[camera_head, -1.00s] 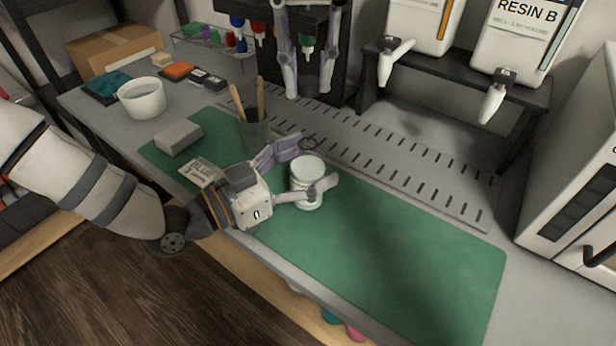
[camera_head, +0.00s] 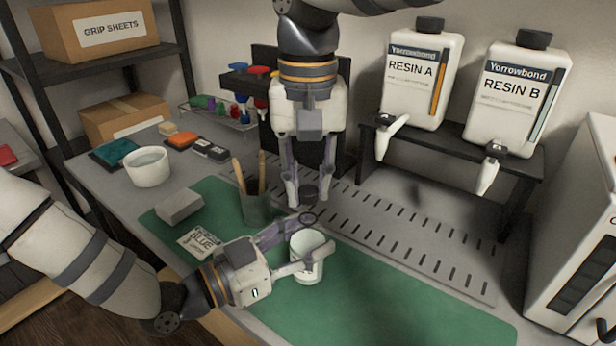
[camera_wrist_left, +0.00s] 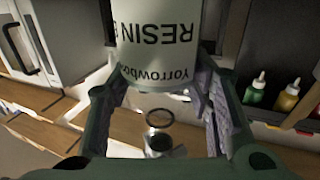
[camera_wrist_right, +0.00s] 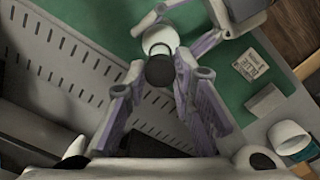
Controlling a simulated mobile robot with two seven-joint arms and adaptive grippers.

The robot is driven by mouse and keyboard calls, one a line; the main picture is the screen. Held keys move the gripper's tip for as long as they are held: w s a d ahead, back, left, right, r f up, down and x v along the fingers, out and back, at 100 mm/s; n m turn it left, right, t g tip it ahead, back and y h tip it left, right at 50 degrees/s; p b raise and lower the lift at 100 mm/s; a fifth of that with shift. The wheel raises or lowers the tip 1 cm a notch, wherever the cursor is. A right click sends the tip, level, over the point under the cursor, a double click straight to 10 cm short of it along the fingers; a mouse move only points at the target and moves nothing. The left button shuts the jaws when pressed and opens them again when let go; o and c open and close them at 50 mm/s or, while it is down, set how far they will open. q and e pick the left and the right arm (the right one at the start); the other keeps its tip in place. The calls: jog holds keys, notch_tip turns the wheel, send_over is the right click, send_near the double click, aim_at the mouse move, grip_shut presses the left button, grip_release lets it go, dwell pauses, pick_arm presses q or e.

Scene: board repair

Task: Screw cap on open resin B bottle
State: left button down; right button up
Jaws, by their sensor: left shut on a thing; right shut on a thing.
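The white, round open resin B bottle (camera_head: 306,262) stands upright over the green mat, its pale mouth facing up. My left gripper (camera_head: 294,250) is shut around its sides from the left. In the left wrist view the bottle (camera_wrist_left: 168,45) fills the space between the fingers, its RESIN label reading upside down. My right gripper (camera_head: 307,190) points down, shut on a small dark cap (camera_head: 310,193). The cap is above and behind the bottle in the head view, apart from it. In the right wrist view the cap (camera_wrist_right: 160,71) sits just below the bottle's mouth (camera_wrist_right: 160,40).
A dark ring (camera_head: 308,218) shows just behind the bottle. A tool cup (camera_head: 256,206), grey block (camera_head: 179,206) and glue card (camera_head: 199,241) lie to the left. Resin dispensers (camera_head: 512,95) stand on a shelf at back right. The green mat's right part (camera_head: 420,300) is clear.

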aim_at(309, 191)
dwell(0.5)
jog(key=shift+f, duration=0.95)
jog(key=shift+f, duration=0.55)
